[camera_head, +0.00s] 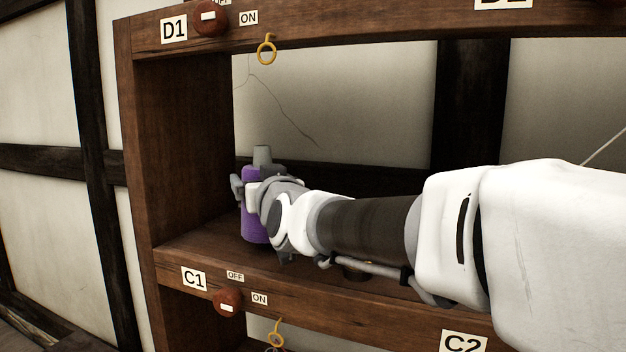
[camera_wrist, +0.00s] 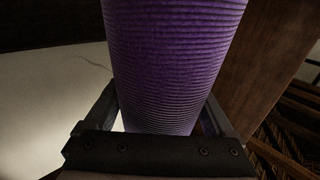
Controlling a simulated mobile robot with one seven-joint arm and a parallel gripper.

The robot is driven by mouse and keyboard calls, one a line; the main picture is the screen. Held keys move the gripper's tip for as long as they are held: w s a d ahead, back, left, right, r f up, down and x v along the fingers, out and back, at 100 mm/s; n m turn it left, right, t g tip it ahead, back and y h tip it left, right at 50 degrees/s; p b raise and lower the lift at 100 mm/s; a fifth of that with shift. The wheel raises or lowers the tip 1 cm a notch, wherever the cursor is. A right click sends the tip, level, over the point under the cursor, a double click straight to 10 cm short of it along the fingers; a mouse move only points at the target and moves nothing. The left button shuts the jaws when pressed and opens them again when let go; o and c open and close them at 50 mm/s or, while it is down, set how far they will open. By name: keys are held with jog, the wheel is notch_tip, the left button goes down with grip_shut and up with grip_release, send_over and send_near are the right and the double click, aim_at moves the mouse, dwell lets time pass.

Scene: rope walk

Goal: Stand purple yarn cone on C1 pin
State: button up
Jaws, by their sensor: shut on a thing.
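The purple yarn cone (camera_head: 255,222) stands about upright at the left end of the C1 shelf, with its grey top (camera_head: 262,156) showing. My gripper (camera_head: 249,192) is shut on it, reaching in from the right. In the wrist view the purple wound yarn (camera_wrist: 178,60) fills the middle between my gripper's two fingers (camera_wrist: 160,118). The C1 pin is hidden, and I cannot tell whether the cone's base touches the shelf (camera_head: 195,246). The C1 label (camera_head: 194,279) is on the shelf's front edge below the cone.
A wooden upright (camera_head: 185,150) stands close left of the cone. An upper beam with the D1 label (camera_head: 173,29), a red-brown knob (camera_head: 212,18) and a yellow ring (camera_head: 266,49) runs above. Another knob (camera_head: 228,302) and ring (camera_head: 275,333) are below. The C2 label (camera_head: 463,344) is at right.

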jog(key=shift+f+b, duration=0.85)
jog(key=o, duration=1.3)
jog(key=shift+c, duration=0.2)
jog(key=shift+v, duration=5.55)
